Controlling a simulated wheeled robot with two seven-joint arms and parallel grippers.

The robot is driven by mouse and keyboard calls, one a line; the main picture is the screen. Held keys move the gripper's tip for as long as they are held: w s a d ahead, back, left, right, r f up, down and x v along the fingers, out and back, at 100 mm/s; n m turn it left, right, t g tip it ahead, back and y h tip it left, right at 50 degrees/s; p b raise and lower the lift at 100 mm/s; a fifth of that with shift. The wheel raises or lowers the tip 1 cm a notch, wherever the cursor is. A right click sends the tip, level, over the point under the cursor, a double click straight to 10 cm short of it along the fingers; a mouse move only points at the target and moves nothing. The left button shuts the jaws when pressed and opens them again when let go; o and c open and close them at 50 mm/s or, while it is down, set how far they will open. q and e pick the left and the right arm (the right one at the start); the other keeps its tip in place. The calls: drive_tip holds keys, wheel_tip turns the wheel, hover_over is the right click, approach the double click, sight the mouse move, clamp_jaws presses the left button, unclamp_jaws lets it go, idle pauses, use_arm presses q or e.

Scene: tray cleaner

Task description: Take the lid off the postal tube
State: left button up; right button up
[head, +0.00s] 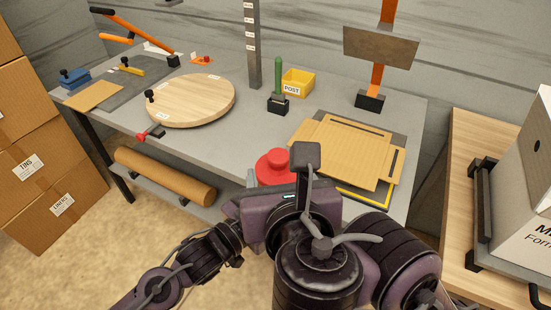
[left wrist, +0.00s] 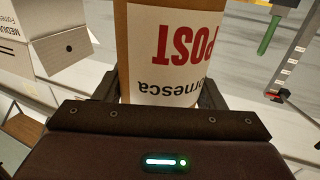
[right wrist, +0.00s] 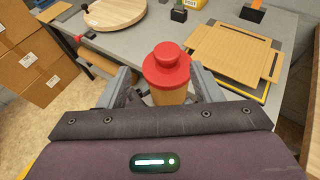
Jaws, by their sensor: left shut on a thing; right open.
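The postal tube shows upright in the right wrist view, with its red lid (right wrist: 166,66) on top and a short tan length of tube (right wrist: 168,96) below. The red lid (head: 276,166) also shows in the head view, partly hidden by my arm. In the left wrist view my left gripper (left wrist: 158,92) is shut on the tube (left wrist: 172,50), which bears a white label reading POST. My right gripper (right wrist: 164,86) is open, its two fingers on either side of the tube's upper end near the lid. A gap shows beside the tube.
The grey workbench (head: 215,145) holds a round wooden board (head: 195,100), a yellow POST bin (head: 298,82), a green-handled tool (head: 278,82) and flat cardboard (head: 350,150). A brown roll (head: 165,178) lies on the lower shelf. Cardboard boxes (head: 40,150) stand left, a white box (head: 520,190) right.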

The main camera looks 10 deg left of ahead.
sight(273, 155)
drive_tip(key=x, duration=1)
drive_tip(key=shift+w+f, duration=0.15)
drive_tip(key=shift+w, duration=0.2)
drive_tip(key=c, duration=1.2)
drive_tip(key=shift+s, duration=0.1)
drive_tip(key=shift+r, duration=1.1)
